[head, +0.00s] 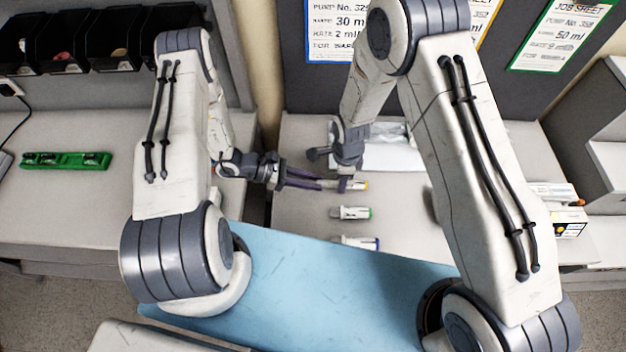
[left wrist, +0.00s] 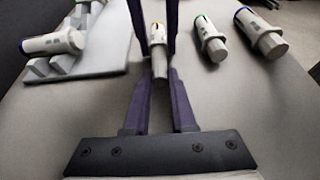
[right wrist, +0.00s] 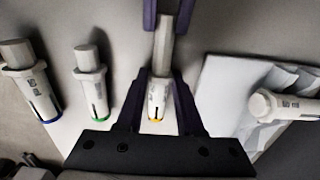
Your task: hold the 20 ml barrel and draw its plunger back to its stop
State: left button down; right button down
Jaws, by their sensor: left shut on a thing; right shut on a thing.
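The yellow-banded syringe (head: 359,185) is held between both grippers above the table. My right gripper (right wrist: 160,78) is shut on its barrel (right wrist: 157,98), with the yellow end towards that wrist. My left gripper (left wrist: 160,72) is shut on its grey plunger (left wrist: 159,75) from the opposite side. In the right wrist view, the plunger (right wrist: 164,45) shows a longer length than those of the neighbouring syringes. The volume mark on the held barrel cannot be read. In the head view, my right gripper (head: 345,183) covers part of the barrel.
A green-banded syringe (head: 352,213) and a blue-banded syringe (head: 358,243) lie nearer on the table. A white pad (head: 385,155) lies behind, with another syringe (right wrist: 285,106) over it in the right wrist view. A green rack (head: 65,160) is on the left bench.

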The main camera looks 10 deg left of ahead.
pick_arm(q)
jog(key=c, duration=0.7)
grip_release()
jog(key=v, duration=1.2)
jog(key=shift+r, duration=0.1)
